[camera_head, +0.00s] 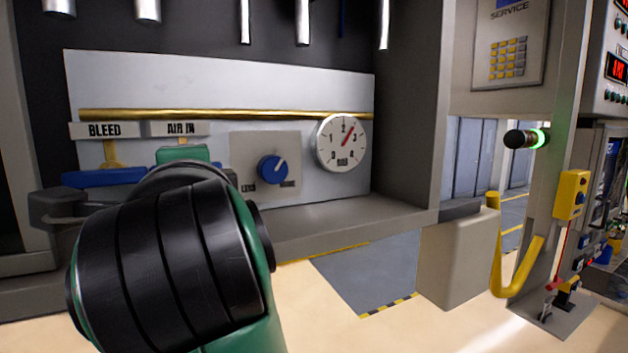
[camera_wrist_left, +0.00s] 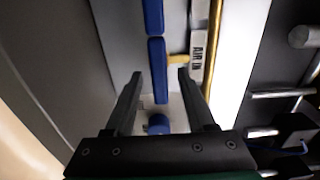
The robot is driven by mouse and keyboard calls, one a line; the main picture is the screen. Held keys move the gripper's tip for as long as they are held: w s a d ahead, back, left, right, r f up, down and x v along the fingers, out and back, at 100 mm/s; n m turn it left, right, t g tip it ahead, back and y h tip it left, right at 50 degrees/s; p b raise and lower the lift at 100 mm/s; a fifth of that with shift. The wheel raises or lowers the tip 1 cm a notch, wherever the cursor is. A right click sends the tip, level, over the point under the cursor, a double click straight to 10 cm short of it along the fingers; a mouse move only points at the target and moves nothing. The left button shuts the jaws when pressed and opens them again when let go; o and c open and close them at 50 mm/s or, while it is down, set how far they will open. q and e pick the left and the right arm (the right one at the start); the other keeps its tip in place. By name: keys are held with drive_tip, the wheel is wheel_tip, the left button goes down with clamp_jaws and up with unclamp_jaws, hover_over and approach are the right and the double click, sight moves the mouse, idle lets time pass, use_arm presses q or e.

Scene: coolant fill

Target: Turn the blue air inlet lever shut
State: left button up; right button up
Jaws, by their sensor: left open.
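The blue air inlet lever (camera_wrist_left: 157,70) lies lengthwise beside the brass pipe in the left wrist view, near the AIR IN label (camera_wrist_left: 198,55) and a brass stem. In the head view my left arm hides this lever; the AIR IN label (camera_head: 180,129) shows above it. My left gripper (camera_wrist_left: 159,77) is open, with one finger on each side of the lever in the picture. I cannot tell whether the fingers touch it or how deep they reach. My left wrist covers the gripper's tips in the head view. My right gripper is not in view.
A second blue lever (camera_head: 105,177) sits under the BLEED label (camera_head: 104,130), close beside the air inlet lever. A blue knob (camera_head: 272,169) and a round gauge (camera_head: 342,142) are to the right. The brass pipe (camera_head: 230,114) runs across the panel. A grey shelf (camera_head: 340,215) juts out below.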

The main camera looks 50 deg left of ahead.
use_arm(q)
drive_tip(key=b+v, duration=0.2)
drive_tip(key=v, duration=0.8)
